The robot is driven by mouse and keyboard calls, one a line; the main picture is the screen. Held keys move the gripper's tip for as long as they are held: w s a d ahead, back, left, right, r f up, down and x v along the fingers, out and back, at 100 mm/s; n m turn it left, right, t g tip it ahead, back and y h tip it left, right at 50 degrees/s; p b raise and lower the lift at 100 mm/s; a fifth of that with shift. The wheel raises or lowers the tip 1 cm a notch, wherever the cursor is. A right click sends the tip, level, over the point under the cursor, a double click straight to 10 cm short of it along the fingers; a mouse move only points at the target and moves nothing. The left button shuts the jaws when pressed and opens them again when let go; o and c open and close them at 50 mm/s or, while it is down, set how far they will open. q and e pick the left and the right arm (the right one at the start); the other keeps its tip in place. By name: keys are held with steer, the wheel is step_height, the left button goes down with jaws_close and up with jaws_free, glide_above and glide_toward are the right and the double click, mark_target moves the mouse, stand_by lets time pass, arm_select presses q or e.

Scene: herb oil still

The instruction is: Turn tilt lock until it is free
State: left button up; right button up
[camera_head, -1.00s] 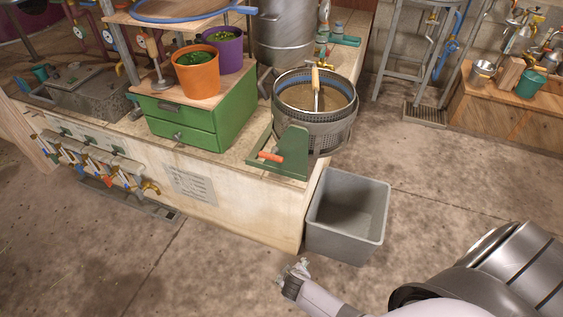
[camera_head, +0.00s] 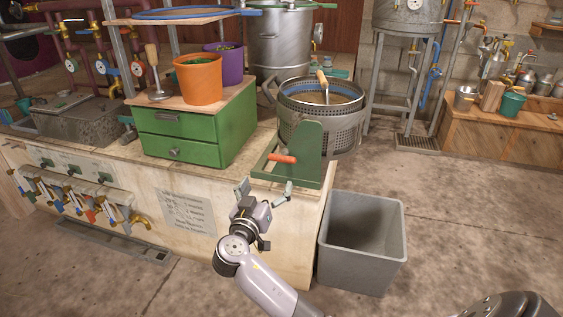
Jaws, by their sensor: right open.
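The tilt lock, a small orange-red handle (camera_head: 282,158), sticks out sideways from a green bracket (camera_head: 308,150) at the counter's front right corner. The bracket stands beside a perforated metal basket (camera_head: 345,133) with a wooden-handled tool (camera_head: 322,80) in it. My right gripper (camera_head: 265,190) is in front of the counter edge, a little below and in front of the orange handle. Its two fingers are spread apart with nothing between them. It appears clear of the handle. My left gripper is not in view.
A grey bin (camera_head: 362,245) stands on the floor by the counter's right end. A green drawer box (camera_head: 190,140) with an orange pot (camera_head: 198,80) sits left of the bracket. Taps (camera_head: 75,200) line the counter front at left. Floor at right is clear.

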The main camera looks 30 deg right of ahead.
mark_target(280, 160)
steer(key=b+x, duration=0.1)
steer(key=x, duration=1.2)
steer(key=shift+f, duration=0.1)
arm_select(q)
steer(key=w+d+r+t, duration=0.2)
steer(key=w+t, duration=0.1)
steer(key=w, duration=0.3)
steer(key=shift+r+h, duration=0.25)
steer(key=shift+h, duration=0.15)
arm_select(e)
steer(key=shift+w+d, duration=0.3)
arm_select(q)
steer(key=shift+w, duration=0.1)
arm_select(e)
steer(key=c, duration=1.1)
